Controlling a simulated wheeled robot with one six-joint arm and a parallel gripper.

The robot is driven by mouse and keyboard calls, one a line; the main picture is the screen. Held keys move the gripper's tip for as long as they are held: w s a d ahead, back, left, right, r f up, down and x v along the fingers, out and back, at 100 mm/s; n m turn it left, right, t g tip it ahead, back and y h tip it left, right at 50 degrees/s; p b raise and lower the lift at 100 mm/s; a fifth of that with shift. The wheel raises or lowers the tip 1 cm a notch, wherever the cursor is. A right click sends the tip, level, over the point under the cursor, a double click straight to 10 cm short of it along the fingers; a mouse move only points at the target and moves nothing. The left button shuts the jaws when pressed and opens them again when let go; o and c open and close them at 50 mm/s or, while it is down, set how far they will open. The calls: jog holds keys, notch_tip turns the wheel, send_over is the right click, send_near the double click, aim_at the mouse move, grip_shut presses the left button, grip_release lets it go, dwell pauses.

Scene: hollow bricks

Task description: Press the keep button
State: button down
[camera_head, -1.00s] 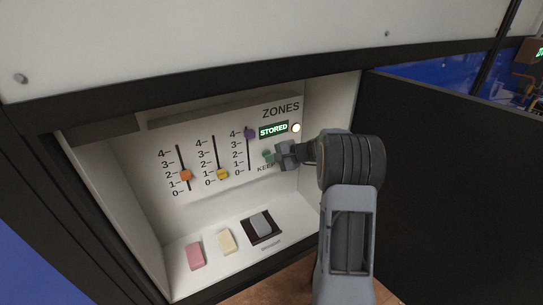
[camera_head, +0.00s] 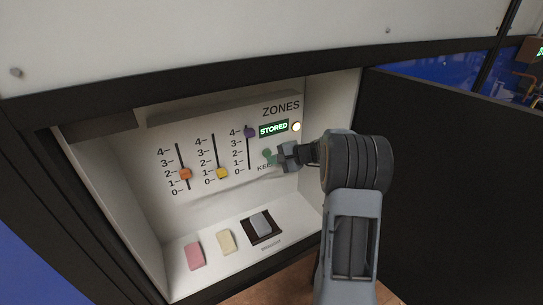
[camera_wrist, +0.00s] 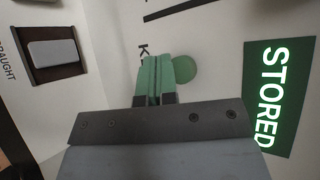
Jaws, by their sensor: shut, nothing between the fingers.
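The green round keep button (camera_head: 268,154) is on the white ZONES panel, above the partly covered KEEP label. In the wrist view the keep button (camera_wrist: 184,69) shows just beyond and right of my fingertips. My gripper (camera_head: 283,157) is in front of the panel at the button's right. In the wrist view my gripper (camera_wrist: 158,62) has its green-tipped fingers together, with nothing between them. I cannot tell whether the fingertips touch the button. A display (camera_head: 273,129) above the button reads STORED in lit green letters, also seen in the wrist view (camera_wrist: 275,95).
An orange slider (camera_head: 186,174), a yellow slider (camera_head: 222,173) and a purple slider (camera_head: 250,132) are left of the button. A round lamp (camera_head: 297,127) glows beside the display. Pink (camera_head: 195,256), cream (camera_head: 226,241) and grey (camera_head: 261,224) rockers sit below. A dark door (camera_head: 450,190) stands at right.

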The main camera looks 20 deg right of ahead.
jog(key=shift+s, duration=0.1)
jog(key=shift+s+d+b, duration=0.15)
jog(key=shift+s+b, duration=0.3)
jog(key=shift+s, duration=0.8)
jog(key=shift+s+d+b, duration=0.1)
jog(key=shift+s+b, duration=0.3)
jog(key=shift+s, duration=0.8)
jog(key=s+a+f+n+g+h+p, duration=0.1)
jog(key=s+a+f+n+g+h, duration=0.15)
jog(key=s, duration=0.35)
jog(key=s+a+f+n+g+h+p, duration=0.1)
jog(key=s+a+f+n+g+h, duration=0.1)
jog(key=s+g, duration=0.3)
jog(key=s+a+r+n+t+h+p, duration=0.2)
jog(key=s+a+r+n+h, duration=0.3)
jog(key=s+a+r+n, duration=0.1)
jog(key=s+r+n, duration=0.1)
jog(key=s+n, duration=0.1)
jog(key=s, duration=0.1)
jog(key=shift+a+r, duration=0.25)
jog(key=shift+r, duration=0.15)
